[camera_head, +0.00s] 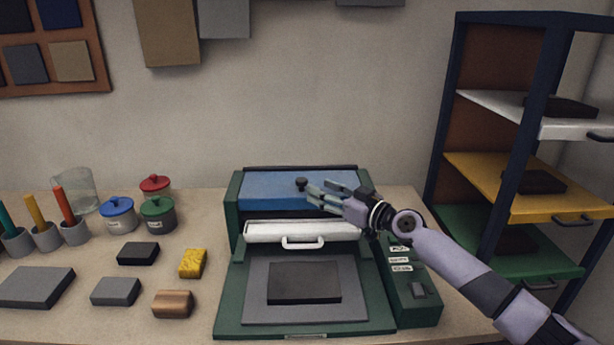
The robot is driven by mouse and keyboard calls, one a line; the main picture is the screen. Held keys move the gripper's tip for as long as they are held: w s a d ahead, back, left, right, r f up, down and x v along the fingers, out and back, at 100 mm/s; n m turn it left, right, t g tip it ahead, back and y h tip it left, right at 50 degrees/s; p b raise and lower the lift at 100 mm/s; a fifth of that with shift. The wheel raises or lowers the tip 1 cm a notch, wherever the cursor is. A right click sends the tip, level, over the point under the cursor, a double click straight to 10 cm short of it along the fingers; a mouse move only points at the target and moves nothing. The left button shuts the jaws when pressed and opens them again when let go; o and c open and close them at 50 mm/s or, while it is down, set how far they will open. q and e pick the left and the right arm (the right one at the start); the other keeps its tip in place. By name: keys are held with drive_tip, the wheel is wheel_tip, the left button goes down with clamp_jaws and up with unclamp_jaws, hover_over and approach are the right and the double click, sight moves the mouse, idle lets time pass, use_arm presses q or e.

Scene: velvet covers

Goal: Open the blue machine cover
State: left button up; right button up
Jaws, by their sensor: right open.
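The blue machine cover (270,190) is the flat top panel of a green machine (233,290) on the table. It lies down over the machine's top. A small dark knob (301,184) stands on it. My right gripper (315,192) reaches in from the right over the cover, its fingers spread around the space just right of the knob. The fingers are open and nothing is seen between them. I cannot tell whether a finger touches the cover or knob. My left gripper is not in view.
A white drawer front with a handle (303,243) and a dark block on a grey plate (304,283) are below the cover. Jars (118,214), pens and small blocks (193,263) stand left. A shelf rack (510,200) rises at right.

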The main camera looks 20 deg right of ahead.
sight(306, 182)
drive_tip(key=x, duration=0.5)
drive_tip(key=shift+w, duration=0.1)
drive_tip(key=shift+w+a, duration=0.25)
drive_tip(key=shift+w, duration=0.05)
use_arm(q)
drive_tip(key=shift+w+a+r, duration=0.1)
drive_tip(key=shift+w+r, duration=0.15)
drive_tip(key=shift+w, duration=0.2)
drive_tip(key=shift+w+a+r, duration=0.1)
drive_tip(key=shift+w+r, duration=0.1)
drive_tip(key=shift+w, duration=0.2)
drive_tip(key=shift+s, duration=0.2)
use_arm(e)
drive_tip(key=shift+c, duration=0.7)
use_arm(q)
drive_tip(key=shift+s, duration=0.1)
use_arm(e)
clamp_jaws()
